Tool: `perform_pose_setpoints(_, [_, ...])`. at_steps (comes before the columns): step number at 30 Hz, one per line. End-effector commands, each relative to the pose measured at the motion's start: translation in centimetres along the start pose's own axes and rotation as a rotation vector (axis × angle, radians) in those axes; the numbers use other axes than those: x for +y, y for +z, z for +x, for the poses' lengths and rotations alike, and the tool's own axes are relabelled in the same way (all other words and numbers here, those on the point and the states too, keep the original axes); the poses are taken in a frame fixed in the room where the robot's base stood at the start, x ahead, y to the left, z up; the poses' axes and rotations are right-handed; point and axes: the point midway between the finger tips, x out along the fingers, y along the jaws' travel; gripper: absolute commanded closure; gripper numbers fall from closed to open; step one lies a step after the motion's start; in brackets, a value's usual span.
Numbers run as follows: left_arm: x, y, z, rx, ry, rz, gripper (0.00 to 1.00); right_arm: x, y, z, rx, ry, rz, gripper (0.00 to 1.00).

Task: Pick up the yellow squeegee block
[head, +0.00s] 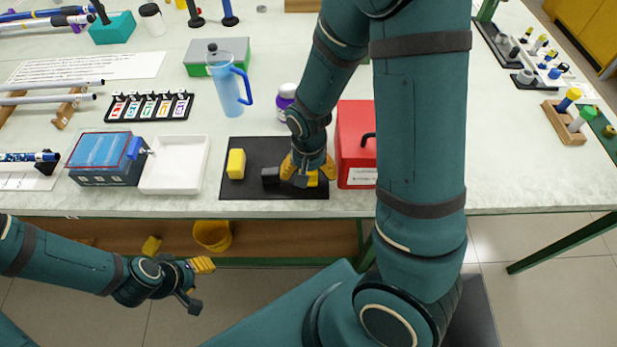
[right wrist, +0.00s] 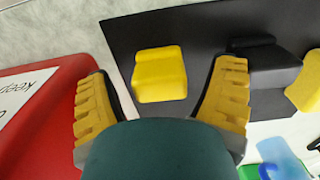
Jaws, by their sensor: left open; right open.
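Two yellow blocks lie on a black mat (head: 253,148), with a dark block (head: 270,176) between them. I cannot tell by shape which is the squeegee block. One yellow block (head: 236,163) is at the mat's left. The other yellow block (head: 312,179) is at the right, partly hidden by my right gripper (head: 307,172). In the right wrist view this yellow block (right wrist: 160,75) appears between the open fingers, with a gap on both sides. The dark block (right wrist: 265,65) is right of it. My left gripper (head: 197,284) is open and empty, low before the table.
A red box (head: 355,133) stands close to the right of the mat. A purple-labelled jar (head: 286,97) and a blue jug (head: 228,85) stand behind it. A white tray (head: 175,165) is left of the mat. A yellow bucket (head: 212,235) is below the table.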

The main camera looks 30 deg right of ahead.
Motion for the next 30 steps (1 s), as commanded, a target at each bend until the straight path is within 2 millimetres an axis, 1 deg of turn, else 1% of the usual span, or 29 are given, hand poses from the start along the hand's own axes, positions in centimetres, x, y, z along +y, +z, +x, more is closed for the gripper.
perform_pose_setpoints(1, [-0.1, 0.0, 0.3, 0.001, 0.0, 0.0, 0.53, 0.0, 0.0, 0.7, -0.001, 0.001, 0.0, 0.16])
perform_pose_setpoints(3, [-0.1, -0.1, 0.4, 0.002, 0.0, 0.0, 0.53, 0.0, 0.0, 1.1, 0.0, -0.001, 0.0, 0.16])
perform_pose_setpoints(11, [-0.1, -0.1, 0.3, 0.003, 0.0, 0.0, 0.53, 0.0, 0.0, 1.1, 0.001, -0.001, 0.0, 0.16])
perform_pose_setpoints(14, [-0.1, -0.1, 0.3, 0.003, 0.0, 0.0, 0.53, 0.0, 0.0, 1.1, 0.001, -0.001, 0.0, 0.48])
perform_pose_setpoints(15, [-0.1, -0.1, 0.3, 0.003, 0.0, 0.0, 0.53, 0.0, 0.0, 1.1, 0.001, -0.001, 0.0, 0.62])
perform_pose_setpoints(17, [-0.1, -0.1, 0.3, 0.003, 0.0, 0.0, 0.53, 0.0, 0.0, 1.1, 0.001, -0.001, 0.0, 0.83])
perform_pose_setpoints(18, [-0.1, -0.1, 0.3, 0.003, 0.0, 0.0, 0.53, 0.0, 0.0, 1.1, 0.001, -0.001, 0.0, 0.88])
perform_pose_setpoints(26, [-0.1, -0.1, 0.3, 0.002, 0.0, 0.0, 0.53, 0.0, 0.0, 1.0, 0.001, -0.001, 0.0, 0.89])
perform_pose_setpoints(29, [0.0, -0.1, 0.1, 0.002, 0.0, 0.0, 0.53, -0.1, -0.1, 0.4, 0.003, -0.002, 0.0, 0.89])
perform_pose_setpoints(30, [0.0, 0.0, -0.1, 0.001, 0.0, 0.0, 0.53, -0.1, -0.1, -0.1, 0.003, -0.002, 0.0, 0.89])
